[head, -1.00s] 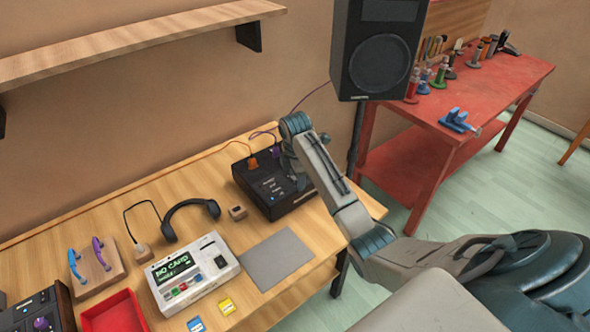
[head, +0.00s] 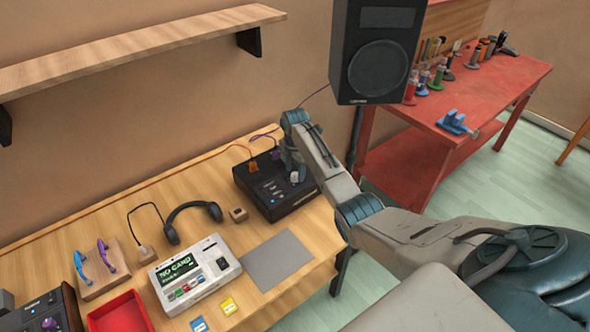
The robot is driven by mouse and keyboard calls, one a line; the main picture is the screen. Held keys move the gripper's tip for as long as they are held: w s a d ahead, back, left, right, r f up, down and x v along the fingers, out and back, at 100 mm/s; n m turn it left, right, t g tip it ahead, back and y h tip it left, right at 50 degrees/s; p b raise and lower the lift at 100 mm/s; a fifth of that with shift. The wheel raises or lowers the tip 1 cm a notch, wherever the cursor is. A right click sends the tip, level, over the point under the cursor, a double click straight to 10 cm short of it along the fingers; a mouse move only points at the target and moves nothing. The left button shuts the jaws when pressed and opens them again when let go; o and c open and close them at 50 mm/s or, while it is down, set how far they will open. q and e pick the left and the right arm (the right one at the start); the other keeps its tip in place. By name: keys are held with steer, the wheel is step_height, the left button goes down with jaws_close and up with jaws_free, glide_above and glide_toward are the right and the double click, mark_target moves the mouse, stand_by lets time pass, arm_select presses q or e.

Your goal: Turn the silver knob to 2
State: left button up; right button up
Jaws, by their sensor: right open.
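A black box (head: 262,194) with small controls on its top stands at the back right of the wooden table. A small light grey knob (head: 295,177), which looks like the silver knob, shows near the right side of its top. My right gripper (head: 292,168) is open and hangs over that side of the box, at or just above the knob. Its fingers partly cover that area, so I cannot tell whether they touch the knob. Any numbers around the knob are too small to read. My left gripper is not in view.
Orange and purple plugs (head: 276,154) with cables stand at the box's back. A small wooden block (head: 238,214), headphones (head: 193,222), a white device reading NO CARD (head: 215,273) and a grey mat (head: 278,260) lie to the left and front. A speaker (head: 377,50) stands behind my arm.

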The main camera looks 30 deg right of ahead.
steer(key=shift+f, duration=0.85)
steer(key=c, duration=1)
steer(key=shift+r+m+p, duration=0.1)
steer(key=shift+m+p, duration=0.25)
steer(key=shift+m, duration=0.05)
steer(key=m+p, duration=0.1)
steer(key=m, duration=0.1)
steer(key=shift+r+m, duration=0.1)
steer(key=shift+m, duration=0.3)
steer(key=m+p, duration=0.2)
steer(key=m, duration=0.3)
steer(key=shift+p, duration=0.3)
steer(key=m, duration=0.9)
steer(key=shift+m, duration=0.3)
